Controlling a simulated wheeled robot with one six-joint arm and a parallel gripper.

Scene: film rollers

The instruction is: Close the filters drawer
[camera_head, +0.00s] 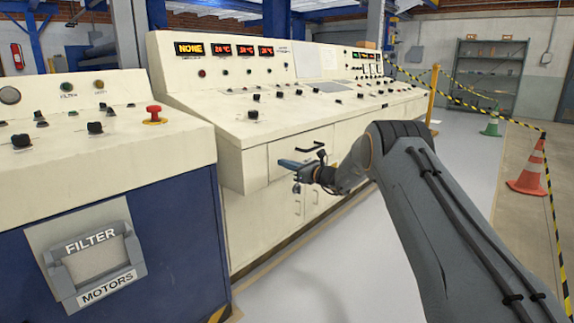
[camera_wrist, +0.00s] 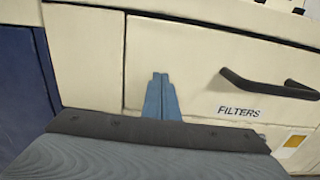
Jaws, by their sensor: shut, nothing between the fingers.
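The filters drawer has a cream front with a "FILTERS" label and a dark bar handle in the wrist view (camera_wrist: 205,80). In the head view its front (camera_head: 283,151) is partly hidden by my gripper. It looks about flush with the console, but I cannot tell if a small gap is left. My gripper (camera_head: 283,163) is shut and empty, its blue fingers pointing at the drawer front. In the wrist view the fingertips (camera_wrist: 160,77) lie over the front's left part, left of the handle (camera_wrist: 270,85). I cannot tell whether they touch it.
The long cream console (camera_head: 250,110) bears knobs and lit displays. A blue cabinet (camera_head: 180,230) with a "FILTER MOTORS" panel (camera_head: 92,262) stands at the left. Grey floor (camera_head: 330,265) is clear before the console. Cones (camera_head: 530,168) and striped tape stand at the right.

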